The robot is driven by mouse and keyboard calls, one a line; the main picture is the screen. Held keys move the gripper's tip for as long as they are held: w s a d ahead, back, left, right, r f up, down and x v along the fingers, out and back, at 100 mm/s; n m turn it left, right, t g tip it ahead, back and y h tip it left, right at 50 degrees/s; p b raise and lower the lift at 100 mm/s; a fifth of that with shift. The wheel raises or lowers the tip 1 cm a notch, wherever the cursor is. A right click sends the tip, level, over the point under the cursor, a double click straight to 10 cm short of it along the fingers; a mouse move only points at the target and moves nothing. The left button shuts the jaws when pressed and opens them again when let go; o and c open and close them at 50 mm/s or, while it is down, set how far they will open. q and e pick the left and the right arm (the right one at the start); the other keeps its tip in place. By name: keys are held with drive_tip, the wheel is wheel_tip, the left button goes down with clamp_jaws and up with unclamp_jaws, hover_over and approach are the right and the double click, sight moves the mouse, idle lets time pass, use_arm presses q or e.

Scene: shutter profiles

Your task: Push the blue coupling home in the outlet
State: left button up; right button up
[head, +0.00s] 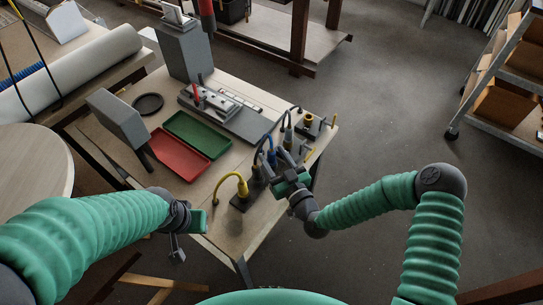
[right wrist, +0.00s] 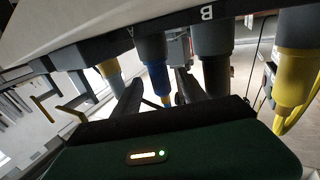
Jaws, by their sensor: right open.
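The blue coupling (head: 271,155) stands in the row of couplings near the table's right edge, with a blue cable arching from it. In the right wrist view the blue coupling (right wrist: 156,78) shows between my two finger shapes, below a dark grey outlet (right wrist: 150,45). My right gripper (head: 277,165) is open beside the blue coupling; its fingers (right wrist: 159,92) stand apart on either side of it in the wrist picture. I cannot tell whether they touch it, or how deep it sits. My left gripper (head: 188,217) hangs near the table's front left; its jaws are unclear.
A yellow coupling (head: 243,187) stands close on the left and a grey coupling (head: 288,135) beyond. Green (head: 197,134) and red (head: 179,155) trays lie left of the row. A metal fixture (head: 212,104) lies behind. Floor right of the table is clear.

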drive_tip(key=shift+w+a, duration=0.2)
drive_tip(key=shift+w, duration=0.45)
drive_tip(key=shift+s+a, duration=0.1)
drive_tip(key=shift+a, duration=0.15)
drive_tip(key=c, duration=0.6)
drive_tip(key=shift+d, duration=0.1)
clamp_jaws()
